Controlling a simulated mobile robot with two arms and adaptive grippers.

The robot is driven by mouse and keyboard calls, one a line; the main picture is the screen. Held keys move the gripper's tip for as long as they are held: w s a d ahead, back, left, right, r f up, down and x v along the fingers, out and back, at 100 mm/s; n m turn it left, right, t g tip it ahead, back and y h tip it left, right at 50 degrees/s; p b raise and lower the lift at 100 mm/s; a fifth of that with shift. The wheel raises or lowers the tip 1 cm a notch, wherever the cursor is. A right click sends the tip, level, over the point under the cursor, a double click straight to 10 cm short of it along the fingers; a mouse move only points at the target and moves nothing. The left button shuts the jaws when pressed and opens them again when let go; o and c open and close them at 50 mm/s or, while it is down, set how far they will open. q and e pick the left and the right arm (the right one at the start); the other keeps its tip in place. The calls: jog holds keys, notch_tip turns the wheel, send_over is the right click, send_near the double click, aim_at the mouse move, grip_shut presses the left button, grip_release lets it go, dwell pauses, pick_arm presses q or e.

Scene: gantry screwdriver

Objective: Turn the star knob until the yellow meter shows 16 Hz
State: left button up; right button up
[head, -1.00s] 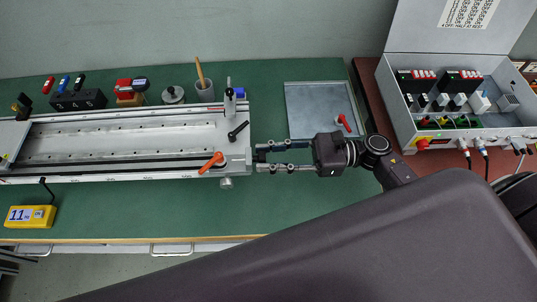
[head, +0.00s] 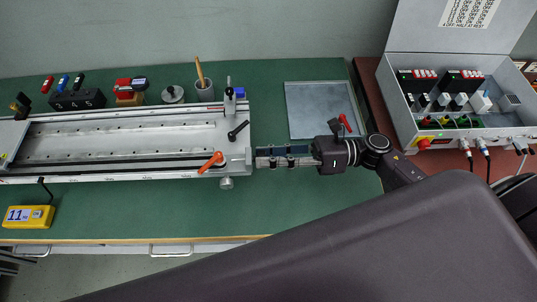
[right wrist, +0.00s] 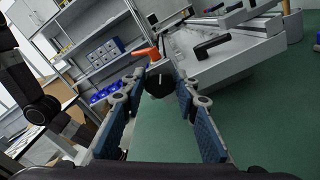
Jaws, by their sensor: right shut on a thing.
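The yellow meter (head: 28,216) stands at the front left of the green table in the head view. Its display reads about 11; the smaller text is hard to read. The star knob (right wrist: 158,83) is dark with a pale mark, at the end of the gantry (head: 236,160) in the right wrist view. My right gripper (head: 260,158) points left at the gantry's right end. Its fingers (right wrist: 160,90) are closed around the star knob, which is mostly hidden in the head view. My left gripper is not in view.
An orange lever (head: 211,162) and a black lever (head: 238,131) sit on the gantry close to my right gripper. A metal plate (head: 312,104) lies behind my wrist. An open grey case (head: 448,143) stands at right.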

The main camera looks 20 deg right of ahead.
jog(key=m+p, duration=0.1)
jog(key=m, duration=0.6)
jog(key=shift+w+d+m, duration=0.1)
jog(key=shift+w+m, duration=0.05)
jog(key=shift+m, duration=0.25)
jog(key=shift+f+m, duration=0.1)
jog(key=shift+m, duration=0.2)
jog(key=o, duration=1.1)
jog(key=v, duration=0.7)
jog(key=shift+d, duration=0.25)
